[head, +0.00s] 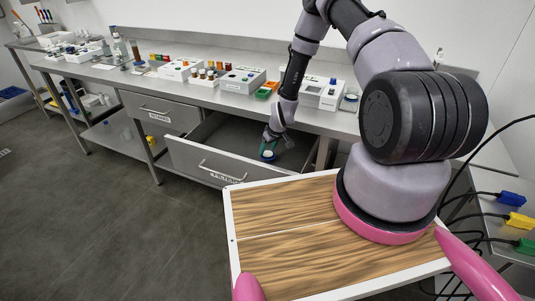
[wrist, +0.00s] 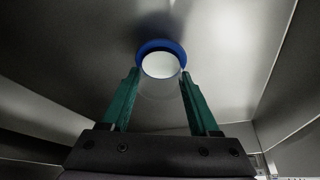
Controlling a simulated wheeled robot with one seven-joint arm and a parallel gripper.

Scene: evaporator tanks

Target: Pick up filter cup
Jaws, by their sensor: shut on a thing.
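The filter cup (wrist: 160,64) has a blue rim and a pale white inside. In the wrist view it sits between the two green fingertips of my gripper (wrist: 158,82), which touch it from both sides. The jaws are shut on it. In the head view the cup (head: 268,154) is small, at the end of my gripper (head: 269,145), inside the open drawer (head: 222,162). From these views I cannot tell whether the cup still touches the drawer floor. My wrist hides part of the drawer's inside.
The steel bench (head: 205,92) above the drawer carries white racks (head: 243,79), small coloured trays (head: 265,90) and bottles. A closed drawer (head: 160,110) is to the left. In the wrist view drawer walls rise on both sides; the floor around the cup looks bare.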

